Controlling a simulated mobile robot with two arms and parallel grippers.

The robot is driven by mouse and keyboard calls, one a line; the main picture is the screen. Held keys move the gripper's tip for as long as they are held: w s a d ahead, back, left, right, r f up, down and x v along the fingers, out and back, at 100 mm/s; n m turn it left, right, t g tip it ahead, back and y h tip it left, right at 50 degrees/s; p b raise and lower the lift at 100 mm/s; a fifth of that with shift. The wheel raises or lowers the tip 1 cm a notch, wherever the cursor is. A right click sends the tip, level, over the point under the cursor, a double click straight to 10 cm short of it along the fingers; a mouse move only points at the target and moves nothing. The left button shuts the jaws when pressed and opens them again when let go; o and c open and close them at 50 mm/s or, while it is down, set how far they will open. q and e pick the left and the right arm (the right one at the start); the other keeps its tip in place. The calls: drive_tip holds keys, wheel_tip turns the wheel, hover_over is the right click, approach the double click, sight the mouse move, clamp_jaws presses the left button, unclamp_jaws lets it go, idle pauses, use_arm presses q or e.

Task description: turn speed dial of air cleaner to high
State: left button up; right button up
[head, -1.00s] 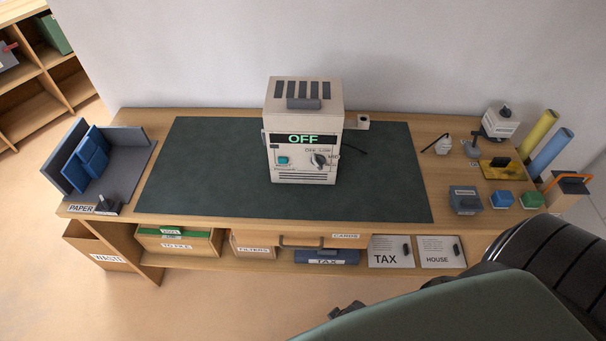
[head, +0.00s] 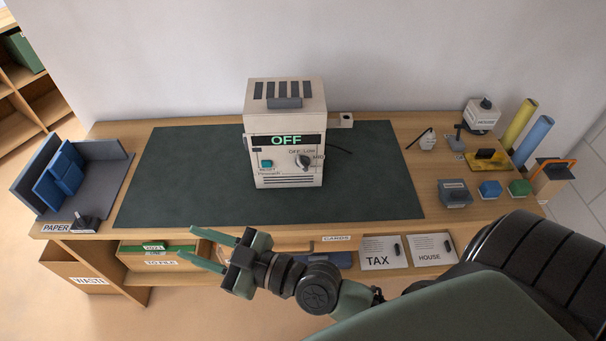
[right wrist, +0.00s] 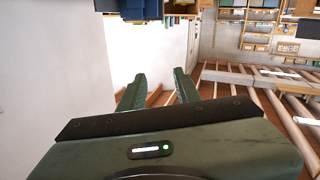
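The air cleaner (head: 286,135) is a beige box standing upright on a dark green mat (head: 180,180) on the workbench. Its display (head: 286,141) reads OFF. The speed dial (head: 303,162) is a dark knob at the right of the front panel, with OFF, LOW and MED labels partly readable around it; the rest is too small to read. A teal button (head: 265,164) sits left of it. My right gripper (head: 206,248) is open and empty, in front of the bench's front edge, below and left of the air cleaner, apart from it. Its two fingers also show in the right wrist view (right wrist: 158,88). My left gripper is not in view.
A grey paper holder with blue folders (head: 62,172) stands at the left end. Small tools, blue and green blocks (head: 490,189) and yellow and blue rolls (head: 534,140) crowd the right end. The mat around the air cleaner is mostly clear. Bins sit under the bench.

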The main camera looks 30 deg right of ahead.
drive_tip(key=w+d+r+m+t+h, duration=0.2)
drive_tip(key=w+d+r+t+h, duration=0.1)
drive_tip(key=d+t, duration=0.1)
drive_tip(key=m+g+h, duration=0.3)
drive_tip(key=m+h, duration=0.5)
drive_tip(key=h, duration=1)
approach(303, 167)
drive_tip(key=x, duration=0.8)
clamp_jaws()
